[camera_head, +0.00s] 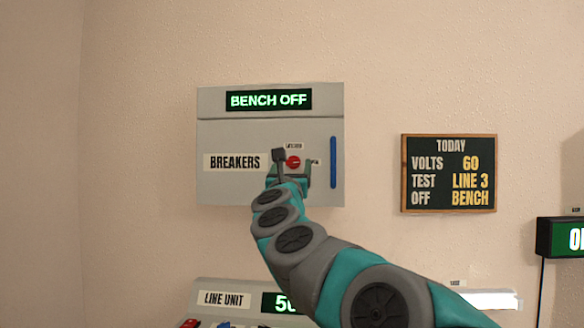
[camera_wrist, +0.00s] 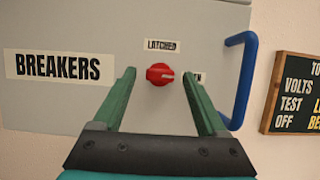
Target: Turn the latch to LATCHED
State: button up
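The latch is a red knob (camera_wrist: 159,74) on the grey breaker box door (camera_head: 226,137). The knob also shows in the head view (camera_head: 293,162), just above my gripper. Its pale pointer mark points right, toward a label (camera_wrist: 198,77) mostly hidden by my right finger. A "LATCHED" label (camera_wrist: 162,45) sits above the knob. My gripper (camera_wrist: 159,76) is open, with one green finger left of the knob and one right of it. There is a visible gap on each side, and the fingers do not appear to touch it.
A blue handle (camera_wrist: 238,80) stands out at the right of the door. A "BREAKERS" label (camera_wrist: 58,66) is on the left. A "BENCH OFF" display (camera_head: 269,100) is above. A chalkboard (camera_head: 449,173) hangs to the right, and a line unit (camera_head: 222,299) is below.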

grip_shut()
dwell(0.4)
